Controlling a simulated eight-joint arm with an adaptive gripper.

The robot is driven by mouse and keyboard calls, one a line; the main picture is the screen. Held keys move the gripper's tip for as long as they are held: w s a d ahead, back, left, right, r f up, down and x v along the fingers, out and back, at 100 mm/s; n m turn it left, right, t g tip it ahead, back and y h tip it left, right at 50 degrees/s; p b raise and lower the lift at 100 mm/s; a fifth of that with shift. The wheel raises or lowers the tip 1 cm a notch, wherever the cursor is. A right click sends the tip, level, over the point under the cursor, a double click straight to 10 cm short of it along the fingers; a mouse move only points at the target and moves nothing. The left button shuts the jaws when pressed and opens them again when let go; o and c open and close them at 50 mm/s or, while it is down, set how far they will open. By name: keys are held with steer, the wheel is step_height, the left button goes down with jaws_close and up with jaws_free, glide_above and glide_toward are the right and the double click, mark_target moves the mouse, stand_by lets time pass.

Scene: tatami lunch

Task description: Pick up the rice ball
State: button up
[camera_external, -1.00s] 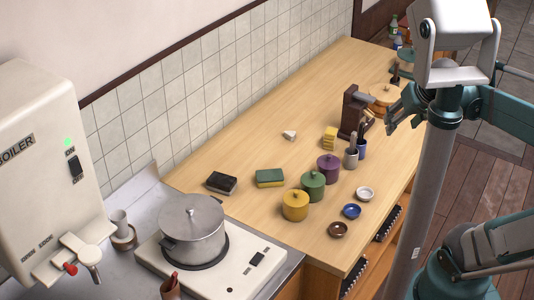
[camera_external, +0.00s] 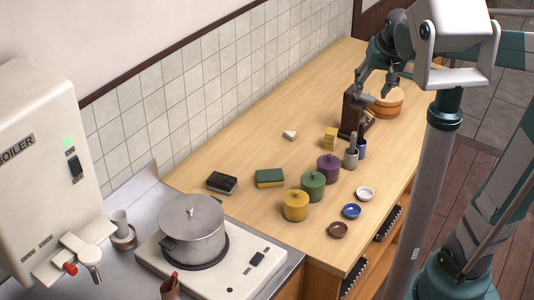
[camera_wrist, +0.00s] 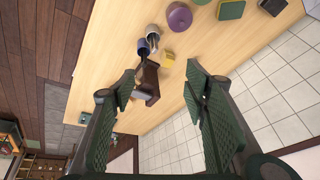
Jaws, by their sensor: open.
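The rice ball (camera_external: 290,135) is a small white, roughly triangular piece on the wooden counter, left of a yellow stack, in the external view. I cannot make it out in the wrist view. My gripper (camera_external: 376,82) is above the counter's far part, over a dark brown wooden device and beside a round wooden tub, well to the right of and beyond the rice ball. In the wrist view my gripper (camera_wrist: 158,88) has its two green fingers wide apart, with nothing held between them.
The brown device (camera_external: 352,114) stands upright near the tub (camera_external: 388,104). The yellow stack (camera_external: 330,137) and utensil cups (camera_external: 351,158) are nearby. Purple (camera_external: 328,167), green (camera_external: 313,184) and yellow (camera_external: 295,205) pots stand nearer the camera. Bare counter lies around the rice ball, with the tiled wall behind.

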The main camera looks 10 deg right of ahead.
steer(key=w+a+f+m+g, duration=0.1)
steer(key=w+a, duration=0.1)
steer(key=w, duration=0.3)
steer(key=w+a+f, duration=0.2)
steer(key=w, duration=0.3)
steer(key=m+g, duration=0.4)
glide_above(289, 133)
steer(key=f, duration=2.5)
steer(key=shift+s+d+f+b, duration=0.2)
steer(key=shift+f+b, duration=0.1)
steer(key=shift+f, duration=0.05)
steer(key=shift+w+a+f, duration=0.15)
steer(key=shift+w+f, duration=0.05)
steer(key=shift+f, duration=0.3)
steer(key=shift+f, duration=0.1)
steer(key=shift+f, duration=1.15)
steer(key=shift+f, duration=0.15)
